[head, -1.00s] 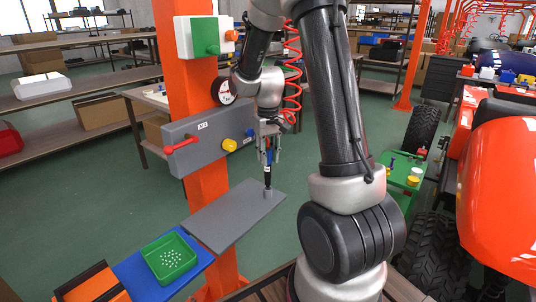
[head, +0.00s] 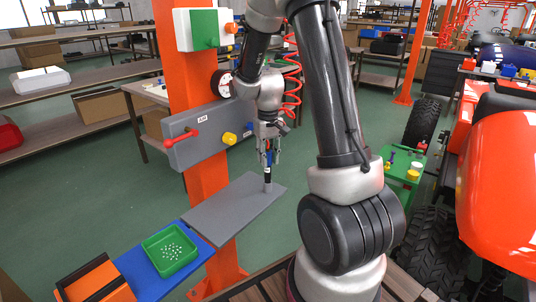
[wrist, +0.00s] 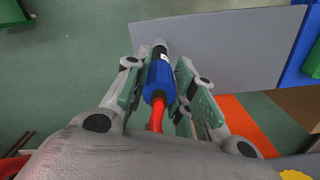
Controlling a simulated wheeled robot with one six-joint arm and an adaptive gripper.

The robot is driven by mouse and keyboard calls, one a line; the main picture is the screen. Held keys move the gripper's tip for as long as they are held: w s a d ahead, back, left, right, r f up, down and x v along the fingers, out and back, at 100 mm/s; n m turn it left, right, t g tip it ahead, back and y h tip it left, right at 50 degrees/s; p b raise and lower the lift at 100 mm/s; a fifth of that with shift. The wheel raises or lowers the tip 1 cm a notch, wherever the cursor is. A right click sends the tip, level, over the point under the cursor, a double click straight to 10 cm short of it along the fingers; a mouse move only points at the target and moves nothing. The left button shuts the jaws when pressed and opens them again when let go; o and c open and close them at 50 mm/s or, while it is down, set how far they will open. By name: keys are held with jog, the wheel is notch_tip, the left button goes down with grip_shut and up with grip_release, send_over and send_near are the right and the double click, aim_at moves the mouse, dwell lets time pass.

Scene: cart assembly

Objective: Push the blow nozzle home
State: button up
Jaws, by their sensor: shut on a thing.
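The blow nozzle (head: 267,171) is upright, with a blue body and a dark lower part. In the wrist view its blue body (wrist: 159,80) is between my fingers, with a red hose behind it. My gripper (head: 268,156) is shut on the nozzle, above the grey shelf (head: 225,215). A short grey holder (head: 268,187) stands near the shelf's right end. The nozzle's lower end meets the top of this holder; how deep it sits is too small to tell.
An orange post (head: 208,190) carries a grey panel (head: 190,150) with a red handle and yellow knob, close left of my gripper. A green tray (head: 171,266) sits on a blue shelf (head: 135,270) at lower left.

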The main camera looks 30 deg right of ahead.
jog(key=shift+f, duration=0.55)
jog(key=o, duration=1.1)
notch_tip(320, 180, up, 8)
jog(key=shift+f, duration=0.25)
jog(key=shift+s, duration=0.1)
